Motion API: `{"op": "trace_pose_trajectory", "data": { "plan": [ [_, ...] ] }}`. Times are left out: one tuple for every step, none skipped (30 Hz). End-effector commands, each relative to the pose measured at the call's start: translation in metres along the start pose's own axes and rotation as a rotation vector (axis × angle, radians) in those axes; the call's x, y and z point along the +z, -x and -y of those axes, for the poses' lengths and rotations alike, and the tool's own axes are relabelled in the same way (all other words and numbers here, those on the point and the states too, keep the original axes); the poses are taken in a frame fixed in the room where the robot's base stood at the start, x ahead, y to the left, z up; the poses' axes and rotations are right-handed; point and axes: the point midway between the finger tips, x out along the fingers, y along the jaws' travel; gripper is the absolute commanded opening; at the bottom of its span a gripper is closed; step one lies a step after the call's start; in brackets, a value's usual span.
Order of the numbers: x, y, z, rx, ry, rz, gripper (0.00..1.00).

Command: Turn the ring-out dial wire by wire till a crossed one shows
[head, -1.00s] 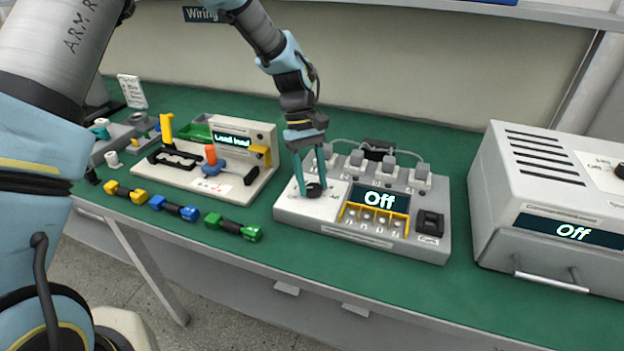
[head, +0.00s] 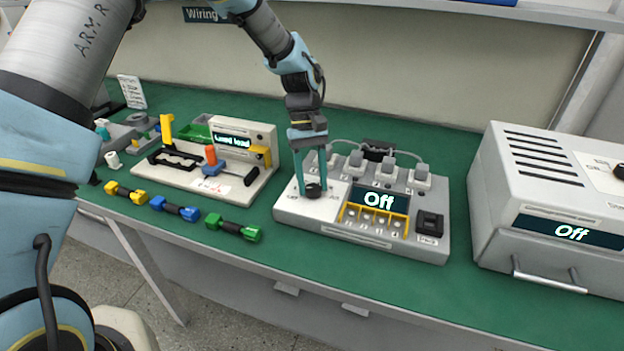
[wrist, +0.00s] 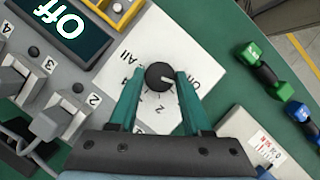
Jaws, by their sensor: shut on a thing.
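The ring-out dial (head: 313,191) is a round black knob with a white pointer line, on the white plate of a grey test box (head: 290,218). In the wrist view the dial (wrist: 159,76) has marks around it, among them "Off", "All", "1" and "2", and its line points toward the "Off" side. My gripper (head: 312,188) has its teal fingers on both sides of the dial and is shut on it; it also shows in the wrist view (wrist: 160,88). The box display (head: 379,199) reads "Off". Several grey connectors (head: 388,166) with cables stand along the box's back.
A grey oven-like unit (head: 545,180) with its own "Off" display stands at the right. A "Lead load" fixture (head: 243,150) stands at the left. Yellow, blue and green dumbbell-shaped parts (head: 233,229) lie along the front of the green bench (head: 330,262).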

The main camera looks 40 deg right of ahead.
Motion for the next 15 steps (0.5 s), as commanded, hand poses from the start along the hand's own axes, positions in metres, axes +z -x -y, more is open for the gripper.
{"op": "trace_pose_trajectory", "data": {
  "plan": [
    [0.0001, 0.0013, -0.0011, -0.013, -0.032, -0.001, 0.00],
    [-0.0001, 0.0012, -0.0011, -0.023, -0.054, -0.002, 0.00],
    [-0.0003, 0.0011, -0.0013, -0.035, -0.084, -0.002, 0.00],
    [-0.0002, 0.0011, -0.0017, -0.044, -0.106, -0.002, 0.00],
    [0.0000, 0.0011, -0.0020, -0.054, -0.130, -0.002, 0.00],
    [-0.0001, 0.0011, -0.0023, -0.066, -0.160, -0.002, 0.00],
    [-0.0002, 0.0011, -0.0024, -0.075, -0.183, -0.003, 0.00],
    [-0.0001, 0.0011, -0.0025, -0.084, -0.204, -0.003, 0.00],
    [0.0001, 0.0011, -0.0028, -0.096, -0.233, -0.002, 0.00],
    [0.0002, 0.0011, -0.0030, -0.105, -0.255, -0.002, 0.00],
    [0.0001, 0.0012, -0.0033, -0.114, -0.275, -0.003, 0.00],
    [-0.0001, 0.0012, -0.0036, -0.124, -0.301, -0.004, 0.00],
    [-0.0001, 0.0012, -0.0036, -0.131, -0.319, -0.004, 0.00],
    [-0.0001, 0.0011, -0.0036, -0.138, -0.337, -0.003, 0.00],
    [-0.0001, 0.0010, -0.0036, -0.148, -0.359, -0.003, 0.00]
  ]
}}
